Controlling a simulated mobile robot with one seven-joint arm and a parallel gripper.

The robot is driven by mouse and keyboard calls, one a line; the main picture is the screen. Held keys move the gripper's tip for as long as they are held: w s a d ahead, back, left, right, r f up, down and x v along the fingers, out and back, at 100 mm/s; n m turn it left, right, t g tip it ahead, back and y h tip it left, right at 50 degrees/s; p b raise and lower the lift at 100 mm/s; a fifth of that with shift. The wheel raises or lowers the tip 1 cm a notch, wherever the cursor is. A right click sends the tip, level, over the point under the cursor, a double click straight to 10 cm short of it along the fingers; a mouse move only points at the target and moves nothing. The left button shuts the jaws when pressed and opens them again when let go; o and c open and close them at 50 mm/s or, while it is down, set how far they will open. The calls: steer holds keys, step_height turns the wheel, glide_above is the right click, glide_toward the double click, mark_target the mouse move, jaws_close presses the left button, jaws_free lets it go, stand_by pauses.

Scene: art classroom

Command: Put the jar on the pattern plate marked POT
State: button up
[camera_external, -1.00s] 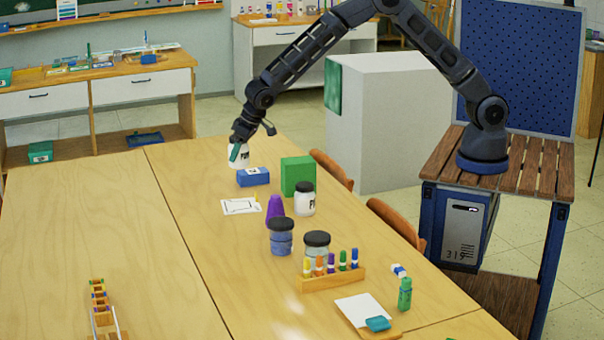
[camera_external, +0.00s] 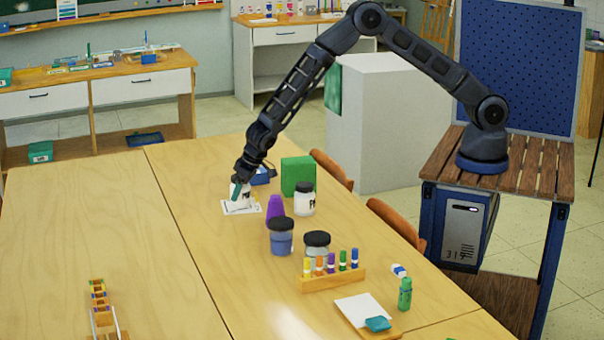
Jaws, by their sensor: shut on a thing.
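My gripper (camera_external: 241,182) points down and is shut on a white jar (camera_external: 240,196). The jar looks roughly upright, with its top hidden by the fingers. It is over the white pattern plate (camera_external: 228,209), which lies flat on the table. The jar covers most of the plate's middle, so its marking cannot be read. I cannot tell whether the jar's bottom touches the plate or is slightly above it.
A purple cone (camera_external: 275,208) stands just right of the plate. A white jar with a black lid (camera_external: 304,201), a green block (camera_external: 297,173) and a partly hidden blue block (camera_external: 261,178) are close by.

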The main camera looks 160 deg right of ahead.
steer(key=shift+f, duration=0.1)
steer(key=o, duration=1.2)
steer(key=shift+f, duration=0.1)
steer(key=v, duration=1.2)
